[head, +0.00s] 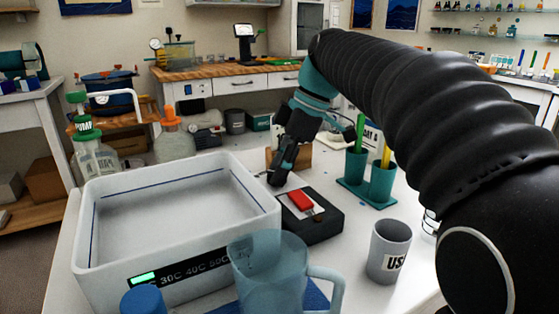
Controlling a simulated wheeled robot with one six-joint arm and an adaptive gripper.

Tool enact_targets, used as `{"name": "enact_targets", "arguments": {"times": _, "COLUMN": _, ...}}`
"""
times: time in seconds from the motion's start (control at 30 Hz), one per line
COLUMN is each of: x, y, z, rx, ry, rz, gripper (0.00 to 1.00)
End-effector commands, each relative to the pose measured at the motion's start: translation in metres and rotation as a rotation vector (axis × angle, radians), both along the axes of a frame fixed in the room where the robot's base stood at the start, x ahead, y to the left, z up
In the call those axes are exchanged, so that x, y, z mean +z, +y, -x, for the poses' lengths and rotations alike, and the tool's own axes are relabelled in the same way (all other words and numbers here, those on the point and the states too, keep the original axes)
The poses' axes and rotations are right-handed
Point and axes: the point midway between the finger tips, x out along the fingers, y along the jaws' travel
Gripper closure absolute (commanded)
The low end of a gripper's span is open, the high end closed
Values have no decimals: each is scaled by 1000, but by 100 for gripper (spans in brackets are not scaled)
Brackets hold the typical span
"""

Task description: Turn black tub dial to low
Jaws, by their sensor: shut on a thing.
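The white tub (183,258) stands at the left of the table. Its front has a black strip (178,274) with a lit green mark and the labels 30C, 40C and 50C. My gripper (274,178) reaches down just outside the tub's right wall, beside a black box (312,229) with a red block on top. It is shut on a small dark thing at its tips. This appears to be the black tub dial, but the fingers hide most of it and its setting cannot be read.
A clear blue jug (268,275) stands in front, with a grey mug (388,250) to its right. Teal cups (382,181) with coloured sticks stand behind the mug. My arm covers the right side.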

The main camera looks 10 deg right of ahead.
Motion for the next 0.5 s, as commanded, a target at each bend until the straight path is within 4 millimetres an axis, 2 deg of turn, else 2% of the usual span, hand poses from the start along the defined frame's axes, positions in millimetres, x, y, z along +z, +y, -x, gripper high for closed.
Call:
{"name": "enact_targets", "arguments": {"times": 0.2, "x": 0, "y": 0, "z": -1, "rx": 99, "ry": 4, "rz": 1, "gripper": 95}}
{"name": "enact_targets", "arguments": {"times": 0.5, "x": -1, "y": 0, "z": 0, "rx": 152, "ry": 4, "rz": 1, "gripper": 95}}
